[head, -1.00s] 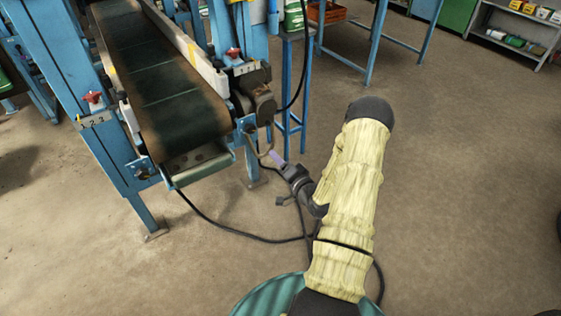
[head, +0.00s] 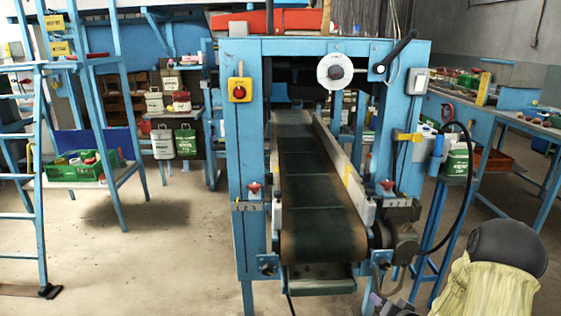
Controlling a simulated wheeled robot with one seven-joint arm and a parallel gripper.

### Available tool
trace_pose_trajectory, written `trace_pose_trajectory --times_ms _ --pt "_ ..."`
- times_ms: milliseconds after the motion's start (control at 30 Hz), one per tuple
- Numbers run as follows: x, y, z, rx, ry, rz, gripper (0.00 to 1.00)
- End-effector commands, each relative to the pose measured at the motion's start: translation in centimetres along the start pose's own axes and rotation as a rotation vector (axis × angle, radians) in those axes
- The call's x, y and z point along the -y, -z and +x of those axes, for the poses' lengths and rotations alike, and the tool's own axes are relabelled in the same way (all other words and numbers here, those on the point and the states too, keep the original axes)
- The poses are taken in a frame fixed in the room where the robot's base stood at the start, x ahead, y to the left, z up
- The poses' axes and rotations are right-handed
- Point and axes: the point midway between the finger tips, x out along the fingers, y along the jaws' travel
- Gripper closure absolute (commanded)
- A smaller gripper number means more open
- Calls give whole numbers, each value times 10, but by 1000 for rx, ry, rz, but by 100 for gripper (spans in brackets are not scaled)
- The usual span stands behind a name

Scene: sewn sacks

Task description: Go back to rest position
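My gripper (head: 377,300) shows only in part at the bottom edge of the head view, right of centre, as a dark shape with a purplish tip. It is below and in front of the conveyor's right front corner. It is too small and cut off to tell whether it is open or shut, and I see no sack in it. My arm in its pale yellow cover, with a dark rounded joint, fills the lower right corner. The rest of the arm is out of the frame.
A blue-framed machine with a dark conveyor belt (head: 318,205) stands ahead. A red push button (head: 239,90) is on its left post. Bags (head: 174,142) hang behind. A blue ladder (head: 38,170) and a shelf with a green crate (head: 78,170) are left. Bare floor (head: 150,255) lies front left.

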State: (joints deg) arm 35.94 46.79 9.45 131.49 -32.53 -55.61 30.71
Motion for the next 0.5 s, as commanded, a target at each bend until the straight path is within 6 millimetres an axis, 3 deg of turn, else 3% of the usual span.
trace_pose_trajectory --times_ms 267,500 --pt "50 -11 -41 231 -189 -251 43" --pt "90 -33 -102 434 -300 -396 43"
